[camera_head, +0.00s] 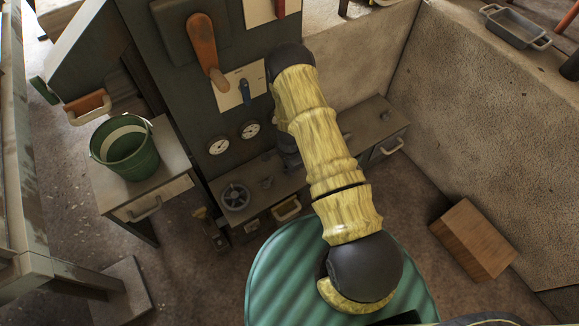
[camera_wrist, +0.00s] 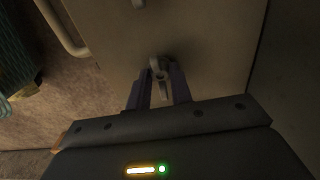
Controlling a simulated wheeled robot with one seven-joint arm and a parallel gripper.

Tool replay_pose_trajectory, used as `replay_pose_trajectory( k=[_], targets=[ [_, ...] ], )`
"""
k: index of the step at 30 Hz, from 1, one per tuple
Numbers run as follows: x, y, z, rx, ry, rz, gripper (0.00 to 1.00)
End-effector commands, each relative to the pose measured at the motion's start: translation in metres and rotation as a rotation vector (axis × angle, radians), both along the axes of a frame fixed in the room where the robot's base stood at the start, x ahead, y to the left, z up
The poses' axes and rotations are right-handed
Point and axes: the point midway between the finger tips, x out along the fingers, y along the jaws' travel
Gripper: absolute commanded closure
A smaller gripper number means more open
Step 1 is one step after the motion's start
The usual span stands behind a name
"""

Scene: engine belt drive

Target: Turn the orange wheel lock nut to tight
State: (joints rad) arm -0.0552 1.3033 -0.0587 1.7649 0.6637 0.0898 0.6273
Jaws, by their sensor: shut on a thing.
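In the wrist view, my gripper (camera_wrist: 158,79) has its two dark purple fingers on either side of a small grey metal fitting (camera_wrist: 158,66). The fitting has a rounded head and a short bar reaching down between the fingers, and it sits against a plain brownish panel. It looks like the lock nut, but the view is dark and I cannot tell how tight it is. No orange wheel is clearly visible in either view. In the head view, my yellow arm hides most of the area in front of the bench, and my gripper cannot be made out.
In the head view, a dark upright panel carries an orange lever (camera_head: 203,45) and gauges (camera_head: 249,130). A low bench below holds a dark handwheel (camera_head: 235,197). A green bucket (camera_head: 125,150) stands at left, and a wooden box (camera_head: 472,240) lies at right. A handle (camera_wrist: 62,28) shows in the wrist view.

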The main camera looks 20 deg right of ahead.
Motion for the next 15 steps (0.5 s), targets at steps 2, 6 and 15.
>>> replay_pose_trajectory(
  k=[2,6,15],
  targets=[
    [0.0029,-0.0025,0.0009,-0.004,-0.008,-0.002,0.77],
    [0.0015,-0.0024,0.0006,-0.002,-0.004,-0.002,0.57],
    [-0.0002,-0.0021,0.0026,0.000,0.000,-0.003,0.57]
  ],
)
